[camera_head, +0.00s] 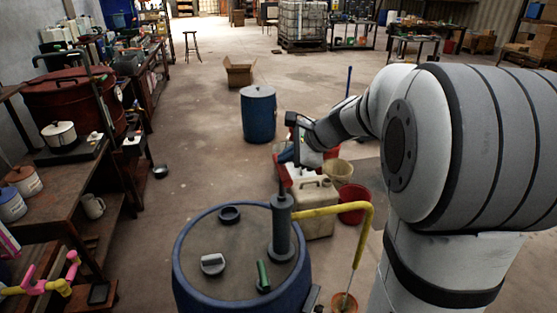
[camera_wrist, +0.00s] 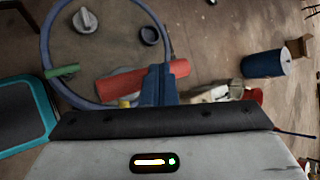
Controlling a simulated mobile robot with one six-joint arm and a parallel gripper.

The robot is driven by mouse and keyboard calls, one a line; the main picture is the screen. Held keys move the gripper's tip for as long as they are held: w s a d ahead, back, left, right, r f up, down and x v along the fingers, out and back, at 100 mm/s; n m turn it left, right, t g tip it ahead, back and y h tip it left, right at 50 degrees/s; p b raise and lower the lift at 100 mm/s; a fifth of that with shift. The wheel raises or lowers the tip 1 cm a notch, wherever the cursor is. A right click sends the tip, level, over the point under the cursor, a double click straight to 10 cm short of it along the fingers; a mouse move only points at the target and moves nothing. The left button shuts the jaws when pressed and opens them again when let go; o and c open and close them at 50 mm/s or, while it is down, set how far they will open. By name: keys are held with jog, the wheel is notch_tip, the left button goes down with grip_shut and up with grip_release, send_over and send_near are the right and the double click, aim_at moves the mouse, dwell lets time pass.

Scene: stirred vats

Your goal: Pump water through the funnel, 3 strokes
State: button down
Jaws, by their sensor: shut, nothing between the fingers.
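A grey pump (camera_head: 282,230) stands upright on the lid of a large blue drum (camera_head: 180,260). Its thin rod rises toward my gripper (camera_head: 288,158). A yellow pipe (camera_head: 330,210) runs right from the pump and bends down over an orange-brown vessel (camera_head: 344,303), perhaps the funnel, cut by the frame's bottom edge. The fingers are shut and empty. Whether they touch the bar I cannot tell. The drum's rim (camera_wrist: 46,45) shows behind.
On the drum lid lie a grey cap (camera_head: 213,264), a dark ring (camera_head: 230,214) and a green piece (camera_head: 263,276). A beige canister (camera_head: 318,210) and buckets (camera_head: 352,205) stand behind right. A blue barrel (camera_head: 258,115) is farther back. Benches line the left; the middle floor is mostly open.

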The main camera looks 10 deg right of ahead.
aim_at(286, 176)
jog(key=shift+s+f+b, duration=0.1)
jog(key=shift+f+b, duration=2.35)
jog(key=shift+f, duration=0.6)
dwell(1.8)
jog(key=shift+r, duration=0.1)
jog(key=shift+r+p, duration=3.25)
jog(key=shift+r, duration=0.7)
notch_tip(286, 176, up, 6)
jog(key=p, duration=0.5)
